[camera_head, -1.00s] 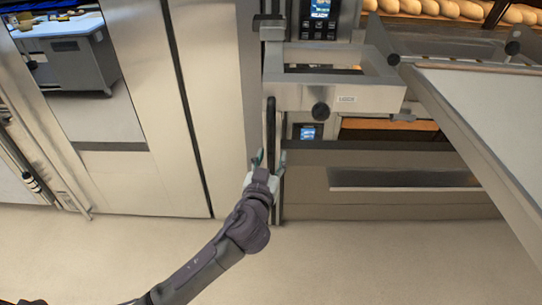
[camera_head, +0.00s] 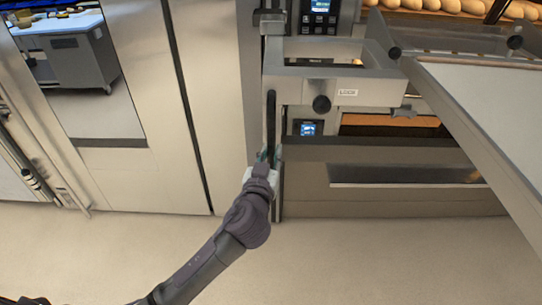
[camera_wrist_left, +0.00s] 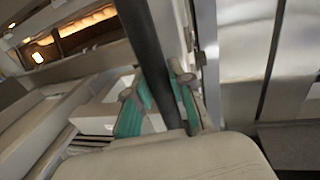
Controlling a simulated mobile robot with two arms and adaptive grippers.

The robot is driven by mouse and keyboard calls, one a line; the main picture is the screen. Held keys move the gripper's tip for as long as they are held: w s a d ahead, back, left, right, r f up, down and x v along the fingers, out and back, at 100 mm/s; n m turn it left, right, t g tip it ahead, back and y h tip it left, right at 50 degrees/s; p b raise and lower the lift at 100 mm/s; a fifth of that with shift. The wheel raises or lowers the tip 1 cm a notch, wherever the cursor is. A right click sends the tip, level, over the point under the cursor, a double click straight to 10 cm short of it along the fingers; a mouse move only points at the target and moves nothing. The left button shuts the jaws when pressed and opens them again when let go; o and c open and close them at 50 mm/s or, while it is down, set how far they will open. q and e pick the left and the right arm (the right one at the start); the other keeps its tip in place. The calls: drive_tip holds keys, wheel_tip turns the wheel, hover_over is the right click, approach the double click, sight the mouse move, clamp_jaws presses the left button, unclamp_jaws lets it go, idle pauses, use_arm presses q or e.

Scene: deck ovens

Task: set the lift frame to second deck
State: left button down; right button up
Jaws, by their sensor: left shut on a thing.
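The lift frame (camera_head: 378,93) is a metal frame in front of the deck ovens, with a round dark knob (camera_head: 321,104) and a "LOCK" label. A dark vertical handle bar (camera_head: 271,115) hangs at its left side. My left gripper (camera_head: 268,158) is shut on the lower part of this bar. In the left wrist view, the gripper's green-padded fingers (camera_wrist_left: 158,105) stand on both sides of the dark bar (camera_wrist_left: 145,45). My right gripper is not in view.
A long pale loading surface (camera_head: 485,100) with a metal edge slants down at right. Loaves (camera_head: 455,5) show in an upper deck. A lower oven display (camera_head: 308,128) is lit. Tall steel panels (camera_head: 150,60) stand at left. The floor (camera_head: 380,260) in front is clear.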

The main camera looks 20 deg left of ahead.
use_arm(q)
drive_tip(key=shift+f, duration=0.6)
drive_tip(key=c, duration=1)
unclamp_jaws()
drive_tip(key=shift+r, duration=0.15)
drive_tip(key=s, duration=0.8)
drive_tip(key=s+d, duration=0.1)
drive_tip(key=s, duration=0.3)
